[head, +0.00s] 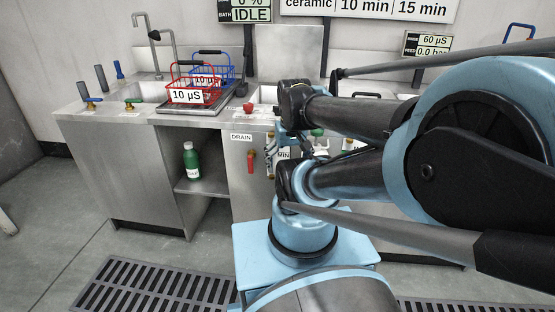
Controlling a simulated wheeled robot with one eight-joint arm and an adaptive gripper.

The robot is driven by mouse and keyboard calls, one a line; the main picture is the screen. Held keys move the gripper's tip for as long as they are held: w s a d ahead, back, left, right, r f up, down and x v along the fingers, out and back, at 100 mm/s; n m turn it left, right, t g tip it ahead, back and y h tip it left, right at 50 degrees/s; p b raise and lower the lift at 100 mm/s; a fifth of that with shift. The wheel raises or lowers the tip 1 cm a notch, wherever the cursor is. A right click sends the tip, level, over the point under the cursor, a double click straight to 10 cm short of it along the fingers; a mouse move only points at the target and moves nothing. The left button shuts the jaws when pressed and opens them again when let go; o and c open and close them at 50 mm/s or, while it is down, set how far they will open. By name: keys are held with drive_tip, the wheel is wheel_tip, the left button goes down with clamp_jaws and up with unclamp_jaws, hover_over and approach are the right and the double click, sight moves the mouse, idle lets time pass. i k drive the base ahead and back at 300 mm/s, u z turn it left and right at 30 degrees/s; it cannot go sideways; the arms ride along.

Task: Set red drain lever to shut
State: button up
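The red drain lever (251,161) is on the grey front panel of the bench, just below the DRAIN label (241,137). Its handle hangs straight down. I see nothing clearly held.
A red basket (194,91) and a blue basket (225,68) stand on the bench top. A red knob (248,107) sits above the lever. Floor grating (150,285) lies in front.

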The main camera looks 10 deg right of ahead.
sight(250, 165)
drive_tip(key=u, duration=0.45)
drive_tip(key=k, duration=1.8)
drive_tip(key=z, duration=0.5)
drive_tip(key=i, duration=1)
drive_tip(key=u, duration=0.05)
